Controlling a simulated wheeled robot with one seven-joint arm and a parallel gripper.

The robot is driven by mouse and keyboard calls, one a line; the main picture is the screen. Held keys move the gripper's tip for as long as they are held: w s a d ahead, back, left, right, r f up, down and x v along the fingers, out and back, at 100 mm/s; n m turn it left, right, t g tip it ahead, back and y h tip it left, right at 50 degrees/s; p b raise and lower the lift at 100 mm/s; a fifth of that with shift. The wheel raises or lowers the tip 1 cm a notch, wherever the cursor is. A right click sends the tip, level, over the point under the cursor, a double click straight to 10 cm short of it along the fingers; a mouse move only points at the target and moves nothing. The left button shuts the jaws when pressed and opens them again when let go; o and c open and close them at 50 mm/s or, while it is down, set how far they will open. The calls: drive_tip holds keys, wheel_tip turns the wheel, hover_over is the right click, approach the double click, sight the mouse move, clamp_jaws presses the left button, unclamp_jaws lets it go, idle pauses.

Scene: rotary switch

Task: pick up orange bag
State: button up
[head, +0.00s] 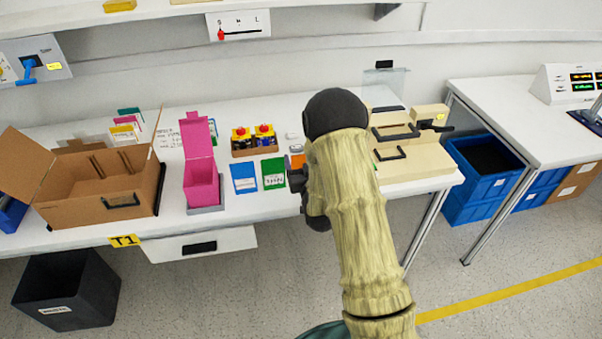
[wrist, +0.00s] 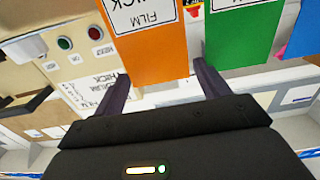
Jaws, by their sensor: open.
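The orange bag (wrist: 150,50) is a flat orange packet with a white label reading "FILM" and "THICK", upside down in the wrist view. In the head view only a small part of the orange bag (head: 298,161) shows on the table, the rest hidden by my arm. My gripper (wrist: 161,70) is open, its two dark fingers pointing at the bag's edge, one near each side. Whether they touch it I cannot tell. In the head view my gripper (head: 299,182) is mostly hidden by my wrist.
A green bag (head: 273,174) lies close beside the orange one, and a blue bag (head: 243,178) further left. A pink box (head: 201,176) and an open cardboard box (head: 90,188) stand left. A beige machine (head: 415,159) is close on the right, with buttons (wrist: 65,43).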

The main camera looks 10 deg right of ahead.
drive_tip(key=shift+w, duration=0.15)
drive_tip(key=c, duration=1)
drive_tip(key=shift+d, duration=0.2)
wheel_tip(320, 180, up, 18)
drive_tip(key=shift+a, duration=0.15)
